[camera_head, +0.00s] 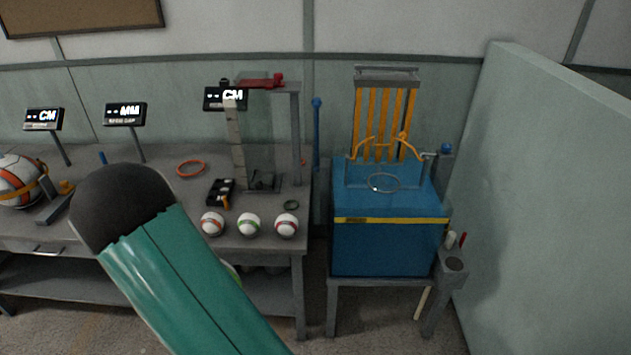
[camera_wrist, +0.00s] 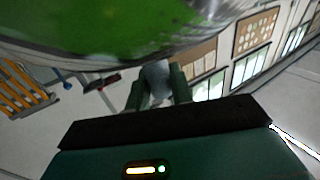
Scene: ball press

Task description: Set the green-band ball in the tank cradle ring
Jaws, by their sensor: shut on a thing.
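A large green and white curved surface (camera_wrist: 110,25), seen very close in the wrist view, is a ball held at my gripper (camera_wrist: 165,120); I take it as the green-band ball. In the head view only a small green and white sliver (camera_head: 232,269) shows beside my arm, which hides the rest and the gripper. The fingertips are not clear. The blue tank (camera_head: 385,250) stands on the right, with the thin cradle ring (camera_head: 383,174) on its top. The ring looks empty. My gripper is left of the tank, apart from it.
Yellow bars (camera_head: 385,120) rise behind the ring. A blue-knobbed post (camera_head: 317,130) and a pale panel (camera_head: 560,190) flank the tank.

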